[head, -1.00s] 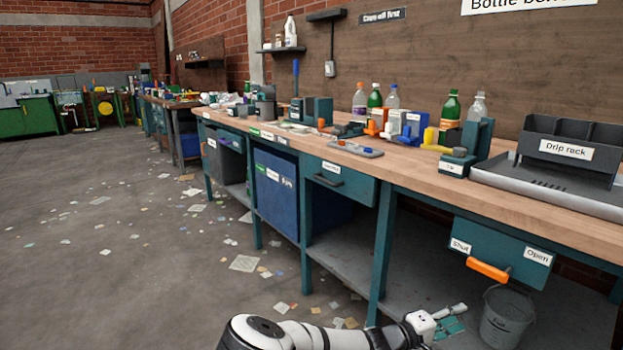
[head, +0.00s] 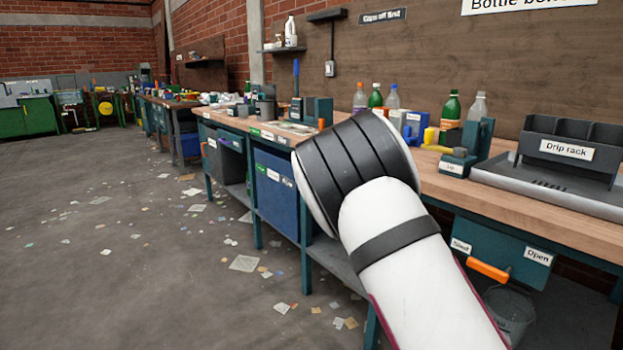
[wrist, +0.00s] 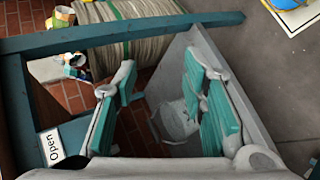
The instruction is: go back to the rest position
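My white arm (head: 395,215) with dark bands rises across the front of the bench in the head view and hides part of the worktop. My gripper is out of sight in the head view. In the wrist view my gripper (wrist: 160,75) shows two grey fingers with teal pads, spread well apart. Nothing is held between them. A pale bucket-like shape shows beyond and below the fingers, with a gap to them.
The long wooden bench (head: 530,212) carries bottles, fixtures and a drip rack (head: 565,150). An orange handle (head: 488,271) sits on the teal panel marked Shut and Open, above a grey bucket (head: 510,312). The floor (head: 130,270) at left is free apart from scattered paper.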

